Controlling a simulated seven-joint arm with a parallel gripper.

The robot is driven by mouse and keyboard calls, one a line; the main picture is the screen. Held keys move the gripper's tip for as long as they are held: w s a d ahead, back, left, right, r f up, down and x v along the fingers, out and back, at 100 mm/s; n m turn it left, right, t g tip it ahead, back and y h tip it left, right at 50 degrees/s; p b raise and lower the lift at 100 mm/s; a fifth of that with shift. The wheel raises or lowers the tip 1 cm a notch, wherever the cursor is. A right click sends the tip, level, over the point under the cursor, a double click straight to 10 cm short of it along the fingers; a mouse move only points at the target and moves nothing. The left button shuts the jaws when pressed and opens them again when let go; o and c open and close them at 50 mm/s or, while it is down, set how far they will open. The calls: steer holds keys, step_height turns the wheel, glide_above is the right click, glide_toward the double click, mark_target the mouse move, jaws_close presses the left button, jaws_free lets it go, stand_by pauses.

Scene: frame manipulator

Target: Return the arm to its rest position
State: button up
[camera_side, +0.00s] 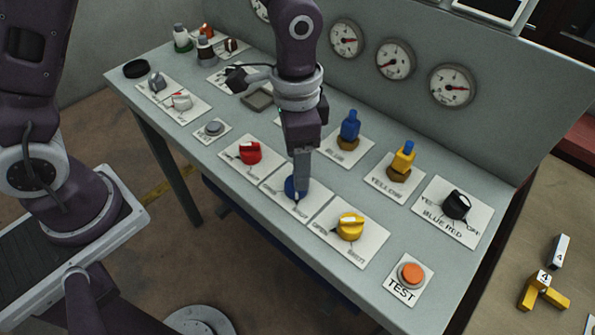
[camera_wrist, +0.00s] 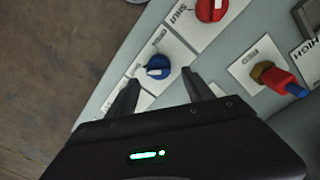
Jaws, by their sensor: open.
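My gripper (camera_side: 299,183) points down over the front row of the control panel (camera_side: 225,172). Its fingers are open and empty in the wrist view (camera_wrist: 160,78). A blue knob with a white pointer (camera_side: 294,190) sits on its white plate right at the fingertips in the side view, partly hidden by them. In the wrist view the blue knob (camera_wrist: 158,66) shows between and just beyond the two fingertips. I cannot tell whether a finger touches it. My arm is stretched out over the panel.
A red knob (camera_side: 250,153) and a yellow knob (camera_side: 350,228) flank the blue one. Behind stand a blue-topped fitting (camera_side: 349,126), a yellow fitting (camera_side: 403,161) and a black selector (camera_side: 457,205). An orange TEST button (camera_side: 412,273) is at the near right. A gauge wall (camera_side: 500,140) rises behind.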

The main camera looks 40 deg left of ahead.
steer(key=shift+r, duration=1.3)
steer(key=shift+a+r, duration=0.2)
steer(key=s+a+r+n+t, duration=0.3)
steer(key=s+a+r, duration=0.2)
steer(key=a+r, duration=0.4)
steer(key=s+a+r+n+t, duration=0.1)
steer(key=s+a+r+n, duration=0.1)
steer(key=s, duration=0.3)
steer(key=s+a+r+n+t, duration=0.1)
steer(key=s+a+r+n, duration=0.1)
steer(key=s, duration=0.4)
steer(key=shift+a+r+n+t, duration=0.2)
steer(key=shift+r+n+t, duration=0.1)
steer(key=shift+r+t, duration=0.15)
